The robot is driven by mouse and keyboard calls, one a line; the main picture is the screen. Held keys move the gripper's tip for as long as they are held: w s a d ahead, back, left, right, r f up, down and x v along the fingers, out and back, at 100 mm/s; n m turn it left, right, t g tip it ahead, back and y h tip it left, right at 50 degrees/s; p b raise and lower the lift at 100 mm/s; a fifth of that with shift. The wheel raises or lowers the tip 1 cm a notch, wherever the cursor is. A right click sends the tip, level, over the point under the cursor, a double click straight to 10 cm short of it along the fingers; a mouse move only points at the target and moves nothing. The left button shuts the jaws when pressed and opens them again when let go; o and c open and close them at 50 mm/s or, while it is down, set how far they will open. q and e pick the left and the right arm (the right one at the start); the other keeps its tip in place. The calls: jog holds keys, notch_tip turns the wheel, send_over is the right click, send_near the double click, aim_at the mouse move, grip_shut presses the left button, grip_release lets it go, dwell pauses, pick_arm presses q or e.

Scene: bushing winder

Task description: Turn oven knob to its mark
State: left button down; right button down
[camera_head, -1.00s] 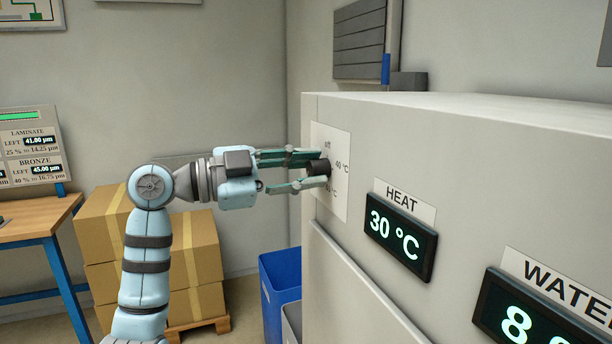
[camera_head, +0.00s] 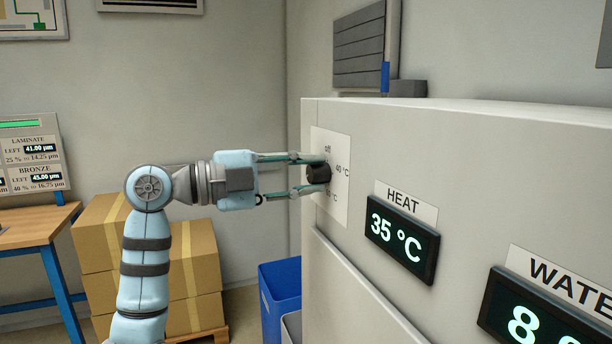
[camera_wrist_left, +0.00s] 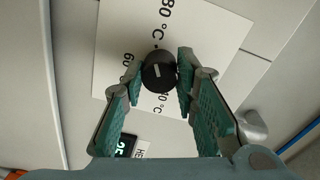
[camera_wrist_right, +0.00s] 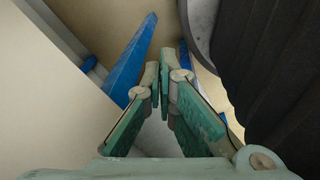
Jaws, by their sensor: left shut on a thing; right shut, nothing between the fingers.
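The black oven knob (camera_head: 318,175) sits on a white dial plate (camera_head: 341,205) on the side of the pale oven housing. My left gripper (camera_head: 321,173) is shut on the knob, one finger above it and one below. In the left wrist view the knob (camera_wrist_left: 155,82) sits between the fingertips and shows a short white line on its face. Printing for 80 °C, 60 and part of another temperature shows around it; the fingers hide some. The HEAT display (camera_head: 401,238) reads 35 °C. My right gripper (camera_wrist_right: 159,82) shows only in its own wrist view, shut and empty.
A WATER display (camera_head: 540,312) is at the lower right of the housing. A blue bin (camera_head: 280,300) stands on the floor below my left gripper. Cardboard boxes (camera_head: 200,262) are stacked behind my left arm, and a wooden-topped table (camera_head: 30,220) stands at the left.

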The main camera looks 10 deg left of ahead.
pick_arm(q)
jog(key=c, duration=1.3)
grip_release()
jog(key=shift+w, duration=0.1)
jog(key=shift+a, duration=0.1)
jog(key=shift+s+a, duration=0.2)
jog(key=shift+a, duration=0.1)
jog(key=v, duration=1.1)
jog(key=shift+s, duration=0.15)
